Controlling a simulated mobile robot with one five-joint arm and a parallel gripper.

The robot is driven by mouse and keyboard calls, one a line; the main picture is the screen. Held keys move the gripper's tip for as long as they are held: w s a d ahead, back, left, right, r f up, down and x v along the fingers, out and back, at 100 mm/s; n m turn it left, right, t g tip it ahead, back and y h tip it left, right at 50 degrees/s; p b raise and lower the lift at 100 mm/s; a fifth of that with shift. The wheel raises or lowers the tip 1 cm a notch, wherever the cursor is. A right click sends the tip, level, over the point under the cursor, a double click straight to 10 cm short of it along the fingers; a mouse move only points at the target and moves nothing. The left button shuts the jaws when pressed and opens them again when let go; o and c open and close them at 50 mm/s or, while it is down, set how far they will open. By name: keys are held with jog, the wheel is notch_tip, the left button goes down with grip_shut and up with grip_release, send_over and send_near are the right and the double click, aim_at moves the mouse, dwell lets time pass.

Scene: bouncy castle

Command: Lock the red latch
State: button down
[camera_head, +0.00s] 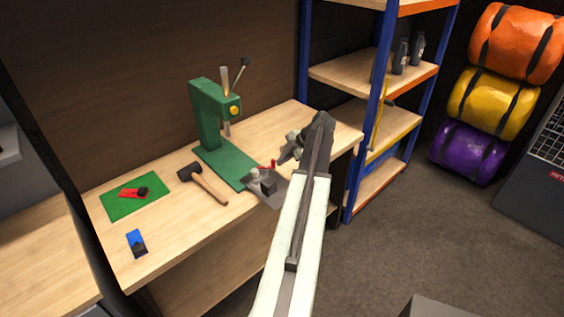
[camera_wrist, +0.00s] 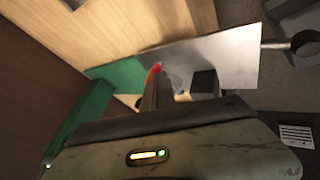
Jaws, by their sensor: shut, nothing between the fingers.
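A small red latch (camera_head: 272,164) shows at the back edge of a grey metal plate (camera_head: 257,189) on the workbench, beside a dark block. My gripper (camera_head: 283,157) is just right of it in the head view, with its fingers shut and empty. In the wrist view the red latch (camera_wrist: 152,76) shows just left of and partly behind my shut fingers (camera_wrist: 158,74). I cannot tell whether they touch it. The metal plate (camera_wrist: 232,58) extends to the right there, with the dark block (camera_wrist: 204,82) beside my fingers. The latch's lower part is hidden.
A green press (camera_head: 207,117) stands behind the plate on the wooden bench (camera_head: 180,235). A hammer (camera_head: 207,184), a green mat (camera_head: 118,208) with a red and black item, and a blue item (camera_head: 137,243) lie to the left. Blue-posted shelves (camera_head: 374,118) stand right.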

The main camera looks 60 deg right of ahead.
jog(key=shift+w+d, duration=0.1)
jog(key=shift+d, duration=0.35)
jog(key=shift+w+d, duration=0.6)
jog(key=shift+d, duration=0.3)
dwell(1.1)
jog(key=shift+w+a, duration=0.4)
jog(key=shift+a, duration=0.3)
